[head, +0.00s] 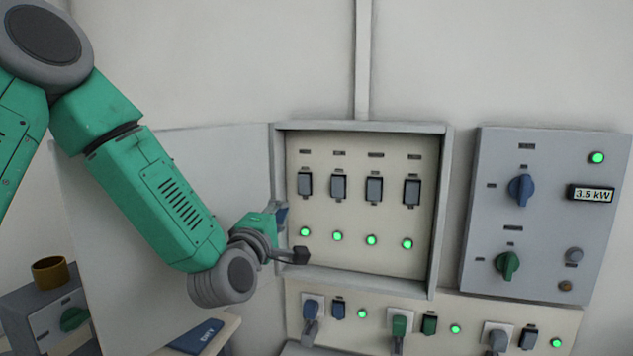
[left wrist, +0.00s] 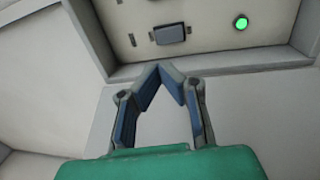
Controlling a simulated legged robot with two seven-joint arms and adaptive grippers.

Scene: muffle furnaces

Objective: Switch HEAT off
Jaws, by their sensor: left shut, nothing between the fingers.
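An open grey switch box (head: 360,126) on the wall holds a row of several dark switches, among them the leftmost switch (head: 305,184) and the rightmost switch (head: 412,191). A green lamp glows below each. The small labels are too blurred to read, so I cannot tell which one is HEAT. My left gripper (head: 282,215) is at the box's left edge, left of the leftmost lamp (head: 305,232). In the left wrist view its fingers (left wrist: 163,68) meet at the tips, empty, with one switch (left wrist: 171,34) and a lit green lamp (left wrist: 241,23) beyond. My right gripper is out of view.
A grey panel (head: 545,225) to the right has a blue knob (head: 521,189), a green knob (head: 507,264) and a display (head: 591,194) reading 3.5 kW. Sockets with plugs (head: 399,328) line the strip below. A mug (head: 50,270) stands at lower left. The box's raised rim surrounds the switches.

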